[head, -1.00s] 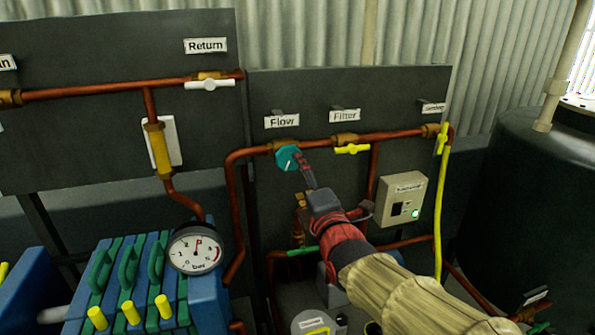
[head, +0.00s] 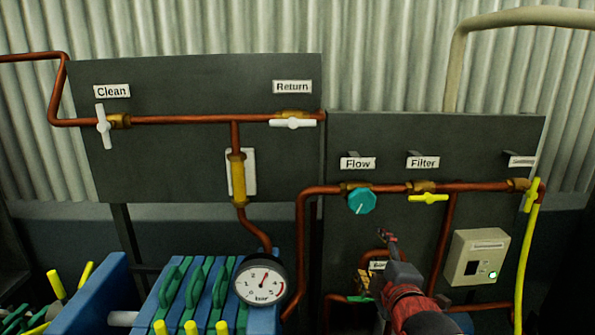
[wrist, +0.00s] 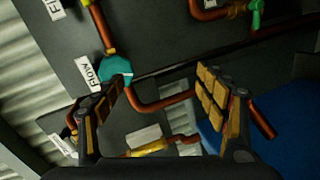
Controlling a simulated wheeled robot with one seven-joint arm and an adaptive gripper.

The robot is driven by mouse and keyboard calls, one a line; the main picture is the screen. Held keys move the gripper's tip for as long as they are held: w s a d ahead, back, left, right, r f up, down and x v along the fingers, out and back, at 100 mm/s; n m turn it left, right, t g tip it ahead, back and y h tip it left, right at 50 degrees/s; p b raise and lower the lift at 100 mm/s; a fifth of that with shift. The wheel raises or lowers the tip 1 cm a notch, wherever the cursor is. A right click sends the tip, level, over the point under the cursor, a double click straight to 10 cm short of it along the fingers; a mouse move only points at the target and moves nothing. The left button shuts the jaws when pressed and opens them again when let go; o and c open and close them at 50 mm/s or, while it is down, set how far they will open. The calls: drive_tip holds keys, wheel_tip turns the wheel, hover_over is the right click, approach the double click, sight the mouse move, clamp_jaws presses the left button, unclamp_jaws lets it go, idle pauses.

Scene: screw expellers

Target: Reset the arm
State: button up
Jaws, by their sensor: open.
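My gripper (head: 384,238) is in front of the right dark panel, below the teal Flow knob (head: 361,201) and apart from it. In the wrist view my gripper (wrist: 155,105) shows its two padded fingers spread wide with nothing between them. The Flow knob (wrist: 116,69) appears there beyond the left finger, next to its Flow label. My red and dark forearm reaches in from the bottom of the head view.
Copper pipes cross both panels. The white Clean handle (head: 103,127), white Return handle (head: 292,123) and yellow Filter handle (head: 428,198) sit on them. A pressure gauge (head: 262,280) stands by blue-green filter plates (head: 190,293). A switch box (head: 478,257) is at right.

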drive_tip(key=s+f+m+g+p, duration=0.2)
drive_tip(key=s+f+m+g, duration=0.75)
drive_tip(key=s, duration=0.55)
drive_tip(key=s+r+m+p, duration=0.4)
drive_tip(key=s+r+m, duration=0.1)
drive_tip(key=s, duration=0.6)
drive_tip(key=shift+s+r+m+p, duration=0.2)
drive_tip(key=shift+s+m+p, duration=0.15)
drive_tip(key=shift+s, duration=0.05)
drive_tip(key=shift+a, duration=0.1)
idle(2.7)
